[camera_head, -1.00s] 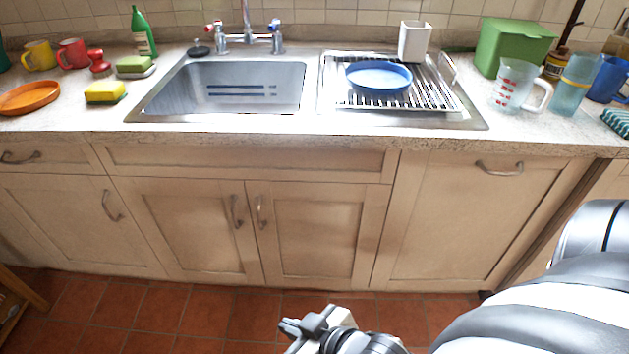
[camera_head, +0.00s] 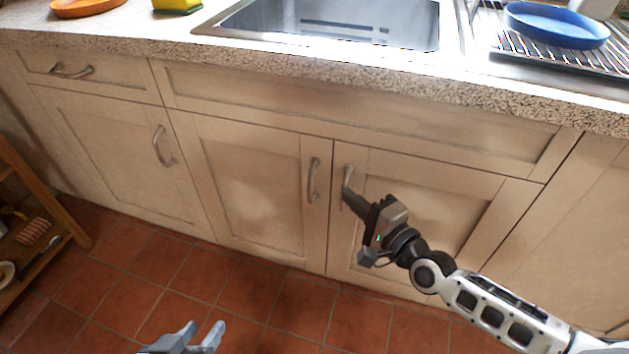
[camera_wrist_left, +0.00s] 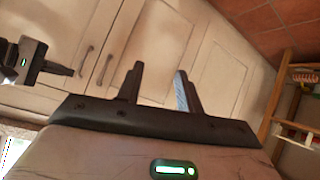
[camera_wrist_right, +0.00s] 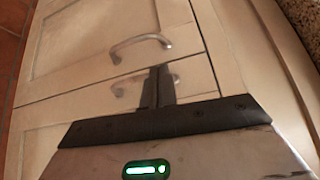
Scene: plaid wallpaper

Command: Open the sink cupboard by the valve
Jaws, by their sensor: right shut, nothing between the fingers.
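The sink cupboard has two pale wood doors, both closed: a left door (camera_head: 250,190) and a right door (camera_head: 430,215). The left door's curved handle (camera_head: 313,180) and the right door's handle (camera_head: 347,178) stand near the middle seam. My right gripper (camera_head: 348,197) is shut and empty, with its fingertips at the lower part of the right door's handle. In the right wrist view the fingers (camera_wrist_right: 160,75) overlap that handle (camera_wrist_right: 128,86); I cannot tell if they touch. My left gripper (camera_head: 203,330) is low at the bottom edge, open and empty in the left wrist view (camera_wrist_left: 158,72). No valve shows.
The speckled worktop edge (camera_head: 330,78) juts out above the doors. Another cupboard door (camera_head: 115,150) and a drawer (camera_head: 85,70) are to the left. A wooden shelf rack (camera_head: 35,215) stands at far left. The tiled floor (camera_head: 270,300) is clear.

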